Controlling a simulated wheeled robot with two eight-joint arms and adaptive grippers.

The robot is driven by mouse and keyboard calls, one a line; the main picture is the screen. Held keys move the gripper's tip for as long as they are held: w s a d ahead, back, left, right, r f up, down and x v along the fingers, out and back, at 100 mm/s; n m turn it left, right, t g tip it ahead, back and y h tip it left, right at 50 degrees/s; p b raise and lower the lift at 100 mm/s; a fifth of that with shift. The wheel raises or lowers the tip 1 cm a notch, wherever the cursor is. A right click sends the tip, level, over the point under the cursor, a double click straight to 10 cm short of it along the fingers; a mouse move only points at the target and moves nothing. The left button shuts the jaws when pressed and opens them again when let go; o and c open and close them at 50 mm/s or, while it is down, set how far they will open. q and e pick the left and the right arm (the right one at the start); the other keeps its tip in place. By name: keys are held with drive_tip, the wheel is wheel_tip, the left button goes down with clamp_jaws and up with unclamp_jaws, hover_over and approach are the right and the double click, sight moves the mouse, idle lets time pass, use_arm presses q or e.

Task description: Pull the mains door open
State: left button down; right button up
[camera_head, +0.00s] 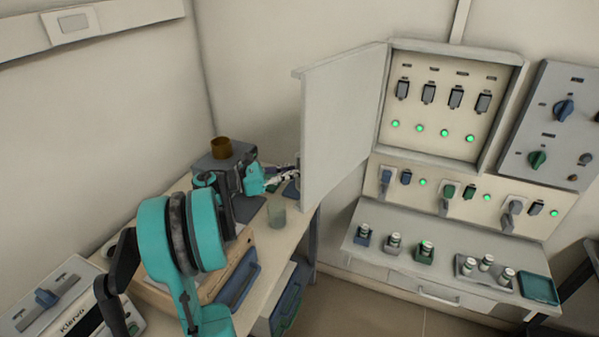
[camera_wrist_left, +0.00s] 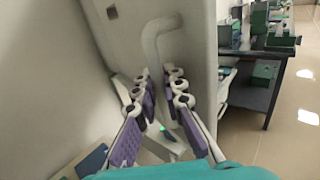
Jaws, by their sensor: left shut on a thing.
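The mains door (camera_head: 340,115) is a pale grey panel hinged on the left side of the mains cabinet (camera_head: 436,130). It stands swung wide open, out toward the left, and the inside of the cabinet shows. My left gripper (camera_head: 288,180) is at the door's outer side near its free lower edge, its fingers partly hidden by the door. In the left wrist view, its purple-padded fingers (camera_wrist_left: 163,88) are shut around the lower part of the white bent door handle (camera_wrist_left: 152,42). My right gripper is in neither view.
Switches and lit green lamps fill the cabinet. A ledge with small jars (camera_head: 426,252) lies below it; a knob panel (camera_head: 552,125) is at right.

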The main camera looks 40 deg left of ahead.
use_arm(q)
drive_tip(key=c, duration=1.9)
unclamp_jaws()
drive_tip(key=shift+w, duration=0.1)
drive_tip(key=shift+o, duration=0.2)
drive_tip(key=v, duration=1.2)
drive_tip(key=shift+d, duration=0.1)
